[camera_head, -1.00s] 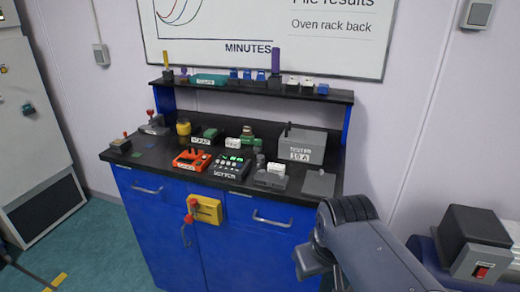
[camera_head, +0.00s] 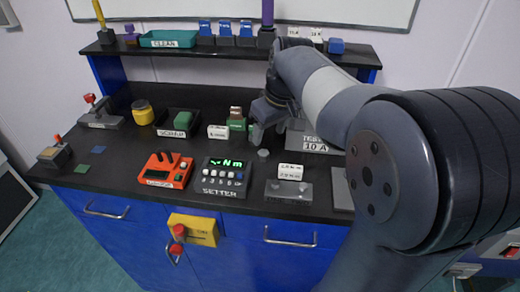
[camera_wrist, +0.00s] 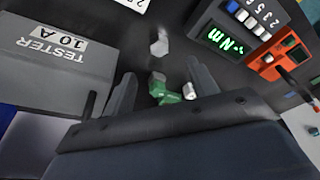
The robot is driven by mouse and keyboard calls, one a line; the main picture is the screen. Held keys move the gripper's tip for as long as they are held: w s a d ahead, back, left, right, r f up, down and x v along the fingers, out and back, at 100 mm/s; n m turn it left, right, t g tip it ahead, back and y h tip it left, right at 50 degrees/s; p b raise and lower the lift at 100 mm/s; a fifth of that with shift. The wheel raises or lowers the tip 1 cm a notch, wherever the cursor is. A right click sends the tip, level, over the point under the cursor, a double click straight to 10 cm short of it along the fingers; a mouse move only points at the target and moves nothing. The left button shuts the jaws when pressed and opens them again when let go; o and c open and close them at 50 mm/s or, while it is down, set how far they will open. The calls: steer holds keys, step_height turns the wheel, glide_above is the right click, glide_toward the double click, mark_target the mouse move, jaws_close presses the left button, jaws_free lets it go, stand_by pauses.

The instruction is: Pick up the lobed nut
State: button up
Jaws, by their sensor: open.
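A small grey knob-like piece (camera_head: 263,153), which looks like the lobed nut, stands on the black bench top between the setter and the tester. It also shows in the wrist view (camera_wrist: 160,44), beyond my fingertips. Its lobes are too small to make out. My gripper (camera_head: 259,137) is open above the back of the bench, behind the grey piece. In the wrist view nothing is held between my fingers (camera_wrist: 162,74). A green block (camera_wrist: 164,90) shows below and between them.
The grey tester (camera_head: 315,142) stands close on the right. The setter (camera_head: 221,177) and an orange device (camera_head: 166,170) are in front to the left. A shelf (camera_head: 215,52) with several items runs above the back. A grey block (camera_head: 289,192) with white labels lies at the front.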

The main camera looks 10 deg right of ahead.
mark_target(264, 153)
steer(key=x, duration=0.8)
steer(key=shift+f+p, duration=0.2)
steer(key=shift+p, duration=0.15)
steer(key=c, duration=1)
